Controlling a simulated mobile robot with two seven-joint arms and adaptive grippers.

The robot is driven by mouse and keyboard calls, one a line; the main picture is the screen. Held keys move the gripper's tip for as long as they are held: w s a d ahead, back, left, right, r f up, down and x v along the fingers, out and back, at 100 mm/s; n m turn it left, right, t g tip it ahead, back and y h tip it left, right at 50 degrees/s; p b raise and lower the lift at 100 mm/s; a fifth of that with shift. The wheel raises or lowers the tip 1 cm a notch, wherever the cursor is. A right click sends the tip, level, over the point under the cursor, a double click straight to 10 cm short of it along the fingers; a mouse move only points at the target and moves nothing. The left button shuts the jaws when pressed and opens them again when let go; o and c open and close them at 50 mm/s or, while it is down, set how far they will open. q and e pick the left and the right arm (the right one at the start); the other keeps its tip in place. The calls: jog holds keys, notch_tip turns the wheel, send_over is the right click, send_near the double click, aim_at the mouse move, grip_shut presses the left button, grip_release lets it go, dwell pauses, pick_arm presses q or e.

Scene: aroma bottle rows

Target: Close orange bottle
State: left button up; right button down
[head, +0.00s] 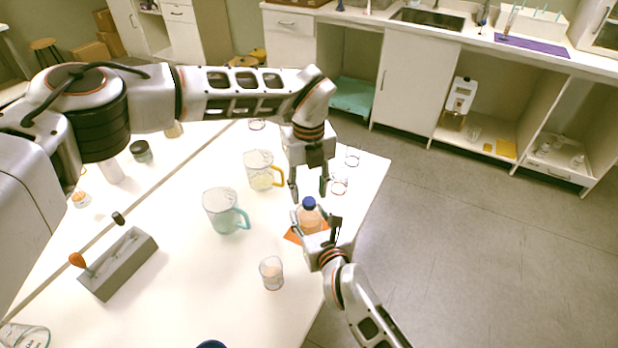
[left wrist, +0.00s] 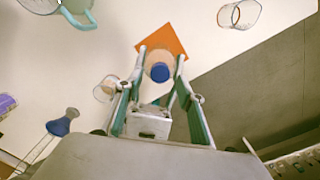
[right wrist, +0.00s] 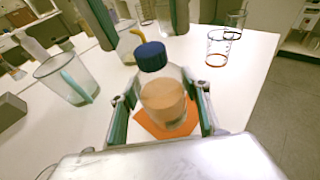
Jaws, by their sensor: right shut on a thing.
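The orange bottle (head: 309,219) stands upright above an orange square (head: 292,235) near the table's right edge, with orange content and a blue cap (head: 309,203) on its top. It also shows in the right wrist view (right wrist: 165,103), with its blue cap (right wrist: 151,56). My right gripper (head: 317,228) is shut on the bottle's body from the front. My left gripper (head: 309,188) points down, open and empty, just above the cap. In the left wrist view the blue cap (left wrist: 160,72) shows between the fingers, apart from them.
A jug with a yellow handle (head: 260,170) and a teal-handled jug (head: 222,211) stand left of the bottle. A small beaker (head: 271,272) stands in front, and glass beakers (head: 340,186) stand behind. A grey rack (head: 118,264) lies further left.

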pick_arm(q)
jog(key=shift+f, duration=1.45)
grip_shut()
